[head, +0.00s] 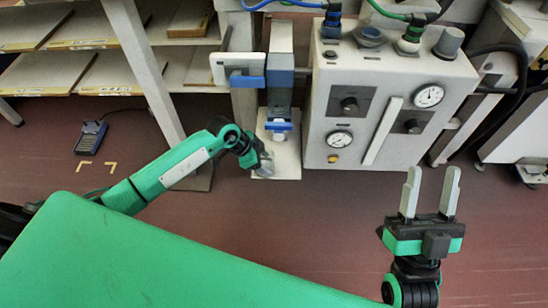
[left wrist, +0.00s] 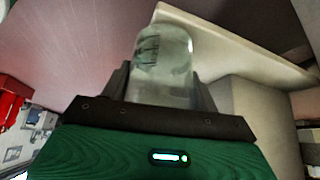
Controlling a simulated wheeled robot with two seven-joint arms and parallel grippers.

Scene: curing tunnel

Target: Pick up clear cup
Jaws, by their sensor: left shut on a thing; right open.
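The clear cup (left wrist: 164,65) is a see-through cylinder between the fingers of my left gripper (left wrist: 160,85) in the left wrist view. The fingers are shut on it, one at each side. In the head view my left gripper (head: 262,166) is at the front left of a small pale shelf (head: 288,160), and the cup is small and hard to make out there. I cannot tell whether the cup still touches the shelf. My right gripper (head: 430,193) is open and empty, fingers pointing up, at the right of the head view.
A grey control box (head: 390,95) with gauges and knobs stands right of the shelf. A blue and grey device (head: 280,75) rises behind the shelf. Racks with boards (head: 100,70) are at the back left. A dark pedal-like device (head: 91,137) lies on the floor. The floor in front is clear.

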